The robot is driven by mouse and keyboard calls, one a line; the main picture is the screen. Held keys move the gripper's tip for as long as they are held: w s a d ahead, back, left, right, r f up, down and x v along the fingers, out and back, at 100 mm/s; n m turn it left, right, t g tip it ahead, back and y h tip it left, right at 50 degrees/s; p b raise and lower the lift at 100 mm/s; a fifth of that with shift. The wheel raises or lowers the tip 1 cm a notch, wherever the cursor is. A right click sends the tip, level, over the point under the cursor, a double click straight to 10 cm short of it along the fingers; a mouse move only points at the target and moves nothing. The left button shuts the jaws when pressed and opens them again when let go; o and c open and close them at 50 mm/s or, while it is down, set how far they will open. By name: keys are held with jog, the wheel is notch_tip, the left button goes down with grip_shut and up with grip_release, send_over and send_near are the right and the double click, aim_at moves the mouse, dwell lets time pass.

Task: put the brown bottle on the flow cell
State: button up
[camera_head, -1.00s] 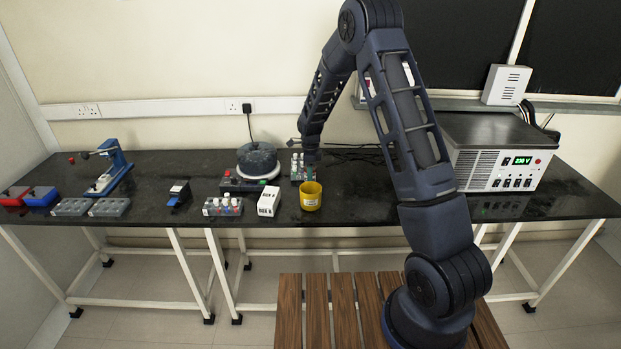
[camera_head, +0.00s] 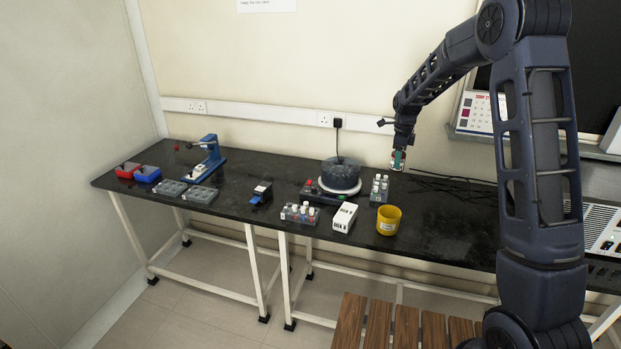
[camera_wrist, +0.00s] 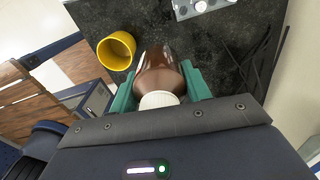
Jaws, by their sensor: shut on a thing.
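My gripper (camera_head: 398,157) is shut on the brown bottle, raised above the bench at the back right. In the wrist view the brown bottle (camera_wrist: 158,73) sits between the green fingers, its white cap toward the camera. In the head view the bottle is small and mostly covered by the fingers. I cannot tell for sure which thing is the flow cell; a small black-and-blue device (camera_head: 261,193) stands left of the middle of the bench, well to the left of my gripper.
A yellow cup (camera_head: 388,221), a white box (camera_head: 344,217), two vial racks and a round dark pot (camera_head: 340,175) stand below and left of my gripper. A blue press (camera_head: 212,158), grey blocks and red and blue boxes stand farther left. Bench is clear around the black-and-blue device.

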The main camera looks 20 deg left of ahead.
jog(key=w+a+r+n, duration=0.15)
jog(key=w+a, duration=0.25)
jog(key=a, duration=0.8)
notch_tip(320, 180, up, 4)
jog(key=n, duration=0.4)
send_over(261, 189)
notch_tip(261, 189, down, 20)
jog(key=shift+s+r, duration=0.15)
jog(key=o, duration=1.1)
jog(key=shift+f, duration=0.2)
jog(key=shift+r, duration=0.1)
notch_tip(261, 189, up, 12)
jog(key=shift+r, duration=0.1)
